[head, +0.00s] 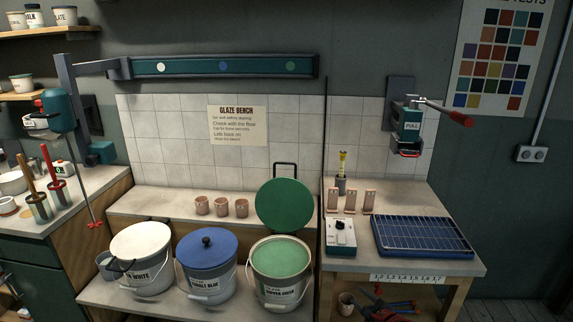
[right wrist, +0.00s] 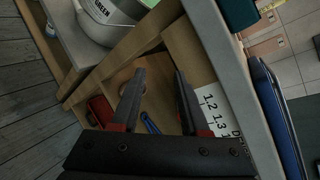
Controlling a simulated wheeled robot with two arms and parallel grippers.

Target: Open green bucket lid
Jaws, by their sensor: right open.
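The green bucket (head: 279,288) stands at the right end of the low bench, with a pale body and a wire handle. Its round green lid (head: 283,205) stands raised behind it, tilted up at the back rim. The bucket's mouth shows green glaze (head: 281,257). In the right wrist view the bucket's side with the word GREEN (right wrist: 108,14) shows at the top left. My right gripper (right wrist: 158,75) is open, with nothing between its fingers, in front of the table on the right and apart from the bucket. My left gripper is not in view.
A blue-lidded bucket (head: 206,265) and a white bucket (head: 141,258) stand to the left. Several terracotta cups (head: 221,207) sit behind. The right table holds a blue tray with a rack (head: 422,237) and a switch box (head: 341,237). A shelf below holds a cup (head: 346,305).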

